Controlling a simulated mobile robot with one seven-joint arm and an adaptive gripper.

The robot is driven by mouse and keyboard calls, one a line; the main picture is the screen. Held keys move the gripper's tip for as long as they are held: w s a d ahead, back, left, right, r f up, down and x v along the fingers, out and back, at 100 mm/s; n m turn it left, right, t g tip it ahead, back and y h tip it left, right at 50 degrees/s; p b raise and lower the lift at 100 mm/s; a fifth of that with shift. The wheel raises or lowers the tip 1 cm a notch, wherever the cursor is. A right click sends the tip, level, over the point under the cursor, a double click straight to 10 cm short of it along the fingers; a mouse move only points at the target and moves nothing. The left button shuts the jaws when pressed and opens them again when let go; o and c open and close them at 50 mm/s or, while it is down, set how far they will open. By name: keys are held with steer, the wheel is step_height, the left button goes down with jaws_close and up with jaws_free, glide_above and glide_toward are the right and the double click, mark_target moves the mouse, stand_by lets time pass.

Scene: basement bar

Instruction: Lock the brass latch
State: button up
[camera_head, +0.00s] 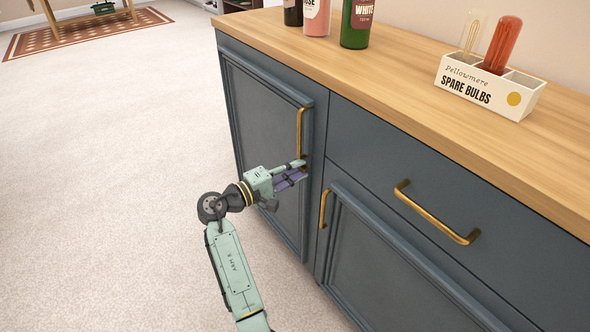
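My gripper (304,171) is at the right edge of the left cabinet door (262,135), by the lower end of its upright brass handle (299,128). Its fingertips are close to the door front; I cannot tell if they touch it. A small brass-coloured bit shows at the fingertips, but I cannot tell whether it is the handle's lower end or the brass latch. No latch shows clearly; the fingers may hide it. The fingers overlap the handle's end in this view, so their opening and any grip are unclear. The left door looks shut.
A lower right door has a brass handle (323,208), close right of my gripper. A drawer handle (436,213) juts out further right. Bottles, including a green one (357,24), and a spare bulbs box (487,88) stand on the wooden counter (420,80).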

steer(key=shift+o, duration=1)
steer(key=shift+r+p, duration=0.15)
steer(key=shift+p, duration=0.15)
